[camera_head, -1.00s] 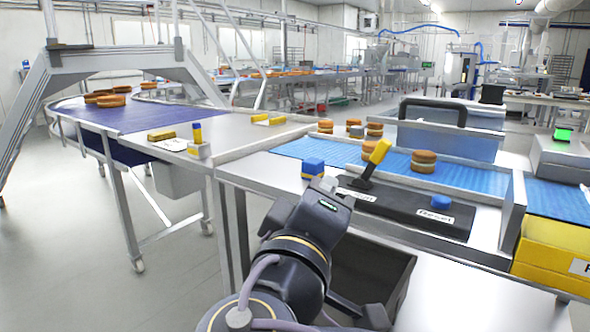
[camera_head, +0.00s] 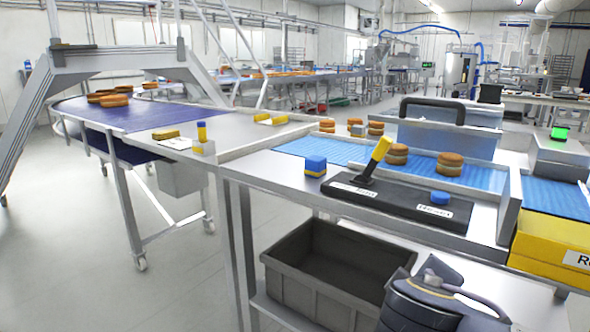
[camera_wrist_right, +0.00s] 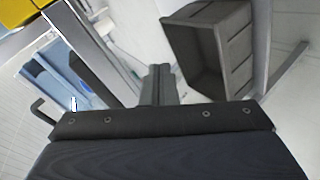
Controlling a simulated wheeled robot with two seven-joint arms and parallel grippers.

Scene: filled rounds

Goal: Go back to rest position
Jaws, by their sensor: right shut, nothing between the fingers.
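My right arm shows at the lower right of the head view, in front of the grey bin (camera_head: 292,289). Its fingertips are out of that view. In the right wrist view my right gripper (camera_wrist_right: 160,82) is shut and empty, pointing down beside the bin, which shows there too (camera_wrist_right: 222,40). My left gripper is not in view.
A black panel (camera_head: 400,204) with a yellow lever (camera_head: 378,150) and blue button (camera_head: 440,197) lies on the table above the bin. A blue and yellow block (camera_head: 315,166) sits beside it. Filled rounds (camera_head: 450,164) stand on the blue belt.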

